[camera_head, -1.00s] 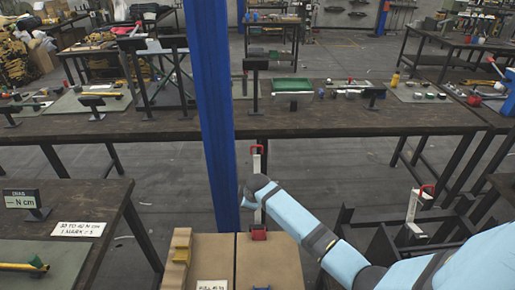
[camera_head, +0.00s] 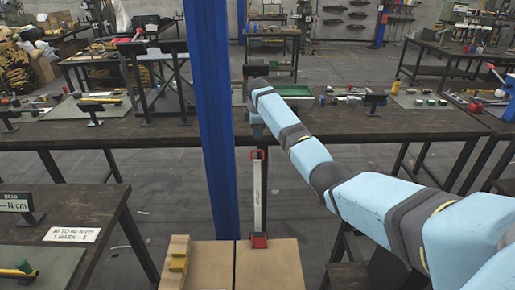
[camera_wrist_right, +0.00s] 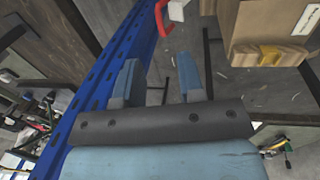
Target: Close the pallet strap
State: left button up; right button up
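The piece I take for the pallet strap (camera_head: 259,205) is a pale upright bar with a red handle at its top and a red mount at its foot. The mount sits at the far edge of the cardboard box (camera_head: 215,265), and the bar stands up from it. My right gripper (camera_head: 257,134) is just above the bar's top in the head view; contact is unclear there. In the right wrist view my right gripper (camera_wrist_right: 158,62) has its fingers apart and nothing between them. The red handle (camera_wrist_right: 160,16) shows beyond the fingertips, cut by the top edge. My left gripper is out of view.
A blue post (camera_head: 213,130) rises close to the left of the bar. A workbench (camera_head: 70,235) stands at the left, and a long bench (camera_head: 400,122) runs behind. Dark frames stand at the lower right.

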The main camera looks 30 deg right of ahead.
jog(key=f, duration=0.3)
jog(key=w+f, duration=0.1)
jog(key=f, duration=0.5)
jog(key=shift+w+d+b, duration=0.15)
jog(key=shift+d+b, duration=0.2)
jog(key=shift+d, duration=0.05)
grip_shut()
